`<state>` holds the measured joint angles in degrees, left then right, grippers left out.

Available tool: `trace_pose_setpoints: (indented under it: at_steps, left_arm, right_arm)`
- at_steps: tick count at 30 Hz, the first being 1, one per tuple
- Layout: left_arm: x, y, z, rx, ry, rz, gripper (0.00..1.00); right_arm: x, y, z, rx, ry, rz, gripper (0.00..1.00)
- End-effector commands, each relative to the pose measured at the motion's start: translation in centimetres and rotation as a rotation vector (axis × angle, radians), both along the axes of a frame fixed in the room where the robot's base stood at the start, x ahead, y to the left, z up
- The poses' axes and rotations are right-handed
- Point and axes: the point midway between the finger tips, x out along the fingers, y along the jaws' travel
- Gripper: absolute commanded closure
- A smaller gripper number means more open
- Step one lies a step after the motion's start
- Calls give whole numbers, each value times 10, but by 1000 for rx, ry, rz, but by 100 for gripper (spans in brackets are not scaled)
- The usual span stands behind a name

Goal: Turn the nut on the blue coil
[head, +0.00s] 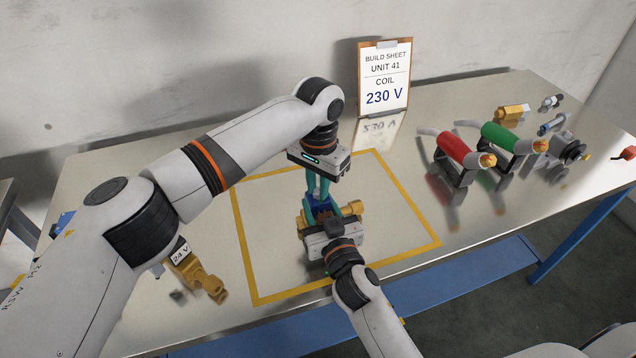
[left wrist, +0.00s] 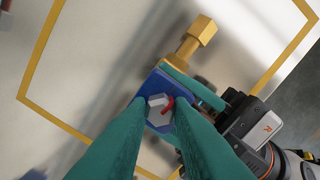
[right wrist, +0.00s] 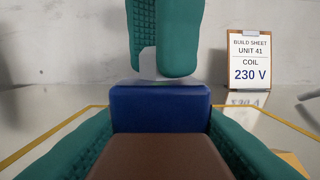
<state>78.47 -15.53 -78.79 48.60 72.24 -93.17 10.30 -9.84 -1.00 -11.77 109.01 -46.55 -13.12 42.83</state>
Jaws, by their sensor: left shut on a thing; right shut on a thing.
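The blue coil (head: 312,214) is inside the yellow-taped square on the table; it also shows in the left wrist view (left wrist: 153,84) and the right wrist view (right wrist: 160,105). A brass body (left wrist: 188,48) sticks out beside it. The grey nut (left wrist: 158,117), with a red mark, sits on top of the coil. My left gripper (head: 318,194) reaches down from above, its teal fingers shut on the nut. My right gripper (right wrist: 160,145) comes from the near side, its fingers on both sides of the coil, with a brown block between them in front.
The build sheet (head: 384,78) stands at the back and reads COIL 230 V. A red-handled tool (head: 452,148) and a green-handled tool (head: 502,137) rest in stands at right, near small fittings. A brass part with a 24 V label (head: 200,278) lies at left, outside the square.

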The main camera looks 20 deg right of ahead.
Motion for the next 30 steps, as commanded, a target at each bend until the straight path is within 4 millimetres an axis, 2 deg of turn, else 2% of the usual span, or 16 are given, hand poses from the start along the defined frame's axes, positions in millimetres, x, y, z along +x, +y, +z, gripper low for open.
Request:
trace_pose_setpoints:
  at_steps: [8, 16, 17, 20, 30]
  left_arm:
    - [0, 0, 0, -1, 1, 136, 100]
    - [1, 0, 1, 1, -2, 141, 100]
    - [1, 0, 1, 1, -2, 141, 75]
    - [1, 0, 1, 0, -1, 140, 59]
    - [1, 0, 3, 0, -1, 139, 58]
  right_arm:
    - [0, 0, 0, 1, 0, 1, 99]
    - [0, 0, 0, 1, 1, 1, 99]
    - [0, 0, 0, 1, 1, 1, 99]
    - [0, 0, 0, 1, 1, 1, 99]
    - [0, 0, 0, 1, 1, 0, 99]
